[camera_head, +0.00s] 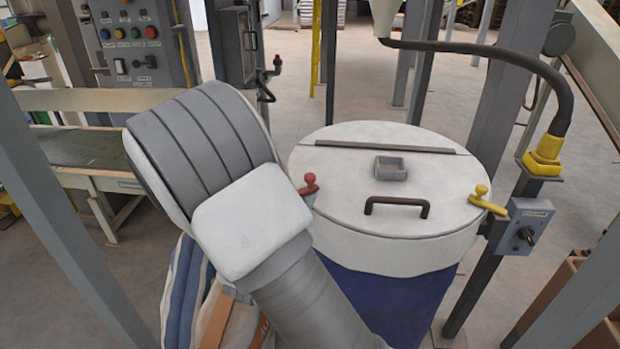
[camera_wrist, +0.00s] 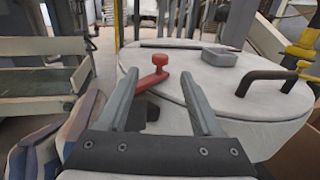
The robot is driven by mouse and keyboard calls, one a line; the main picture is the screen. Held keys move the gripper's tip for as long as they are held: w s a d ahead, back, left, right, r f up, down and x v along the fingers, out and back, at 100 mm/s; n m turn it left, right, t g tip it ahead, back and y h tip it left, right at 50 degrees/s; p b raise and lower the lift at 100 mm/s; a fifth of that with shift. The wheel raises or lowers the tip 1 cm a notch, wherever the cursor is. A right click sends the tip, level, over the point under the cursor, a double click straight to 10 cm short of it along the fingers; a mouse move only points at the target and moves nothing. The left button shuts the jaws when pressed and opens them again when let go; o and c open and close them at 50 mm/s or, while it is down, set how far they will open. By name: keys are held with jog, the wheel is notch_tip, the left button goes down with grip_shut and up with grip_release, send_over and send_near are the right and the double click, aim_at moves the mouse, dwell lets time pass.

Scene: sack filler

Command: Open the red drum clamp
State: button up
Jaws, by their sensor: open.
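The red drum clamp (camera_head: 309,185) sits at the left rim of the white-lidded drum (camera_head: 335,160). It has a round knob on a short lever. In the wrist view the red clamp (camera_wrist: 154,75) shows between the two fingers, a little beyond my gripper (camera_wrist: 157,85). My gripper is open and empty, with a finger on each side of the clamp's line. I cannot tell whether the fingers touch it. In the head view my arm hides the gripper.
A yellow clamp (camera_head: 487,200) is on the drum's right rim. The lid carries a black handle (camera_head: 397,206) and a small grey box (camera_head: 391,168). A striped sack (camera_head: 186,285) stands left of the drum. A control panel (camera_head: 135,50) is at the upper left.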

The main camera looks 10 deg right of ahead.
aim_at(308, 180)
jog(key=x, duration=0.9)
jog(key=shift+w+d, duration=0.15)
jog(key=shift+w, duration=0.05)
grip_shut()
dwell(1.0)
